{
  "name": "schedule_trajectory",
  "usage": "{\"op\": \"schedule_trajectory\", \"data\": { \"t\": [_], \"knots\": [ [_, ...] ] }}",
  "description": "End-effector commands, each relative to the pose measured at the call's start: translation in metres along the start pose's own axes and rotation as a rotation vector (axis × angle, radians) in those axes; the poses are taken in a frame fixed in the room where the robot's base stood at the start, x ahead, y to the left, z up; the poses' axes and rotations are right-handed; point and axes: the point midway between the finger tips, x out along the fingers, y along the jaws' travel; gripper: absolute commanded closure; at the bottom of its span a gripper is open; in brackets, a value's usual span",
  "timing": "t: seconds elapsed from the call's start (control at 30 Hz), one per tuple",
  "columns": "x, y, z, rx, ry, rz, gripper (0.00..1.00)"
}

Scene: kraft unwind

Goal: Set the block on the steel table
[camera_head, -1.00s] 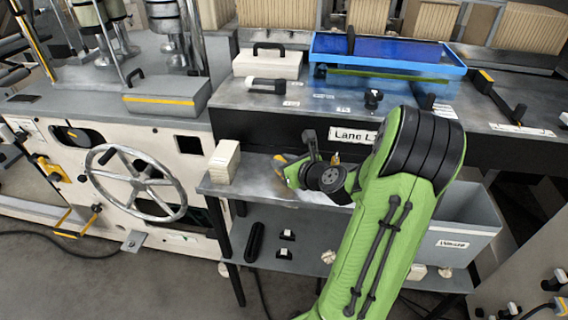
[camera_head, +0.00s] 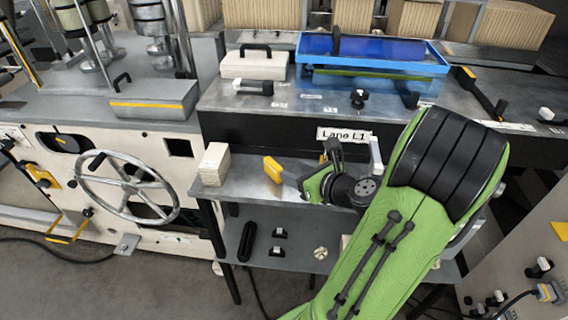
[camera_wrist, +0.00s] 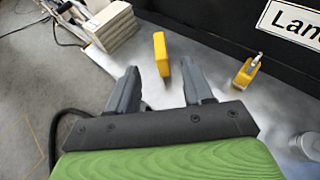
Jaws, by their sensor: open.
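A yellow block (camera_head: 273,169) stands on the steel table (camera_head: 240,180), left of my gripper in the head view. In the wrist view the yellow block (camera_wrist: 161,53) is upright on the table, just beyond the fingertips. My gripper (camera_wrist: 158,68) is open and nothing is held between its fingers. The block looks apart from both fingers. In the head view my wrist hides most of the fingers.
A stack of cream sheets (camera_head: 214,164) sits at the table's left end. A second yellow piece (camera_wrist: 246,72) stands to the right in the wrist view, near the dark wall with the lane label (camera_head: 343,135). Bare table lies between them.

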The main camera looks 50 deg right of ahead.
Motion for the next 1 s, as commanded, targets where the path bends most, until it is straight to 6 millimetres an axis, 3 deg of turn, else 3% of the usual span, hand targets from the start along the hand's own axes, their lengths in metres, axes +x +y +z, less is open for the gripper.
{"op": "schedule_trajectory", "data": {
  "t": [0.13, 0.23, 0.37, 0.47, 0.6, 0.7, 0.8, 0.9, 0.93, 1.0],
  "knots": [
    [-0.01, 0.004, -0.001, -0.023, 0.008, 0.011, 0.49],
    [-0.001, 0.034, 0.0, -0.212, 0.067, 0.099, 0.49],
    [0.008, 0.103, -0.005, -0.731, 0.188, 0.327, 0.49],
    [-0.002, 0.151, -0.012, -1.192, 0.242, 0.518, 0.49],
    [-0.037, 0.202, -0.013, -1.88, 0.225, 0.774, 0.49],
    [-0.073, 0.224, -0.009, -2.346, 0.143, 0.918, 0.49],
    [-0.108, 0.234, -0.004, -2.71, 0.021, 1.009, 0.49],
    [-0.132, 0.235, -0.002, -2.931, -0.091, 1.057, 0.49],
    [-0.137, 0.235, -0.002, 2.939, 0.114, -1.055, 0.49],
    [-0.143, 0.234, -0.002, 2.886, 0.144, -1.03, 0.49]
  ]
}}
